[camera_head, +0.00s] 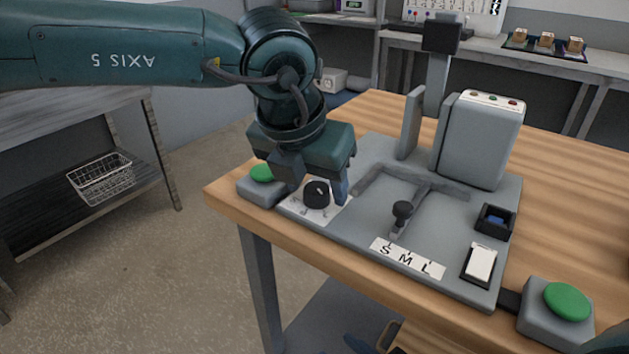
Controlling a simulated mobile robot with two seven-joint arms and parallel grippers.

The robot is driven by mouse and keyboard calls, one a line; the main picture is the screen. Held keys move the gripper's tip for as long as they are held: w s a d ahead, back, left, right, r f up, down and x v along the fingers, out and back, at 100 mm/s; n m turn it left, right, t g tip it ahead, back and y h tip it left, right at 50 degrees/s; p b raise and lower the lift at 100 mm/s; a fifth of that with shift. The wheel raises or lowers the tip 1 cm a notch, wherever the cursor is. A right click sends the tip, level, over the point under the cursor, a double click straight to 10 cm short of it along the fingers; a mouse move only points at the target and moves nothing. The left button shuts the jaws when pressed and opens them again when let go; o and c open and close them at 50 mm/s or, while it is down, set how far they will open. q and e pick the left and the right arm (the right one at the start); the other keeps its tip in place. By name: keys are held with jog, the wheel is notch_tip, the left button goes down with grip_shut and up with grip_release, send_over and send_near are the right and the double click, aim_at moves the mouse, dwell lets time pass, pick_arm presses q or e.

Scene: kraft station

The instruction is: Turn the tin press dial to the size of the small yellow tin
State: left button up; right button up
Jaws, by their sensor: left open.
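The tin press (483,135) stands on the wooden table with a grey base plate. A round black dial (316,196) with a small white mark on top sits on a white marked card at the plate's left end. The card's marks are too small to read. My left gripper (318,188) comes down over the dial, open, with one finger on either side of it. I cannot tell whether the fingers touch it. A lever with a black ball knob (403,210) stands in a slot behind a label (407,257) reading S, M, L. No small yellow tin is seen.
Green buttons stand on grey boxes at the left (262,174) and front right (567,301). A black square holder (495,221) and a white pad (481,263) lie on the plate's right. The table (575,200) is clear on the right. A wire basket (101,178) sits on a left shelf.

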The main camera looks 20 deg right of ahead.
pick_arm(q)
jog(key=shift+c, duration=0.2)
jog(key=c, duration=0.9)
